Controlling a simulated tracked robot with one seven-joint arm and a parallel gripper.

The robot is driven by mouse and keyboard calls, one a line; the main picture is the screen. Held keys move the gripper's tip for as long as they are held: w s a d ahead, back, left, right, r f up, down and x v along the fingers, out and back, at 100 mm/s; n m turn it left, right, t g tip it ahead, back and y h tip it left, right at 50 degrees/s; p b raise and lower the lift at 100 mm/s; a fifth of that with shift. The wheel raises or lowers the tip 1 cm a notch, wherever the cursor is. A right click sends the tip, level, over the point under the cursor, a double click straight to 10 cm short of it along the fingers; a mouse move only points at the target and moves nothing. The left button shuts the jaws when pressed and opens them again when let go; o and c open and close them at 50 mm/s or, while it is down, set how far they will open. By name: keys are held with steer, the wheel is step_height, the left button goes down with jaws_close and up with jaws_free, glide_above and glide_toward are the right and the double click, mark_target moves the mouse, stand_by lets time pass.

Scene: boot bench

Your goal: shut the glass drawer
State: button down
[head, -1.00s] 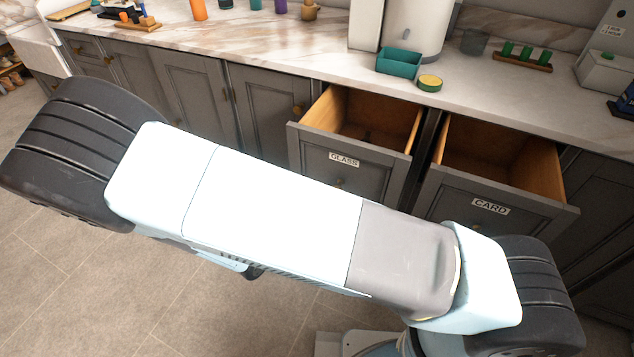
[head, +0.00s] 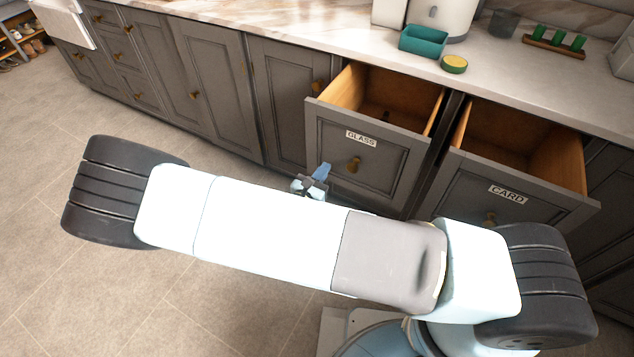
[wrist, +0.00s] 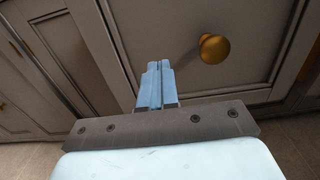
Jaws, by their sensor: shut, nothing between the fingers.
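The glass drawer (head: 372,153) is a grey front with a GLASS label and a brass knob, and it stands pulled open in the head view. Its wooden inside shows from above, with a small dark item in it. My gripper (head: 321,172) is shut and empty, just in front of the lower left part of the drawer front. In the wrist view my gripper (wrist: 155,72) points at the grey front (wrist: 245,70), left of the brass knob (wrist: 213,48). I cannot tell whether the fingertips touch the front.
The card drawer (head: 485,193) beside it on the right also stands open. Closed cabinets (head: 215,80) line the left. The marble counter (head: 330,30) above holds a teal bin (head: 423,41), a yellow-topped tin (head: 454,64) and a rack of green items (head: 555,42).

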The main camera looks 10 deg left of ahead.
mark_target(336, 153)
steer(key=shift+x, duration=2.55)
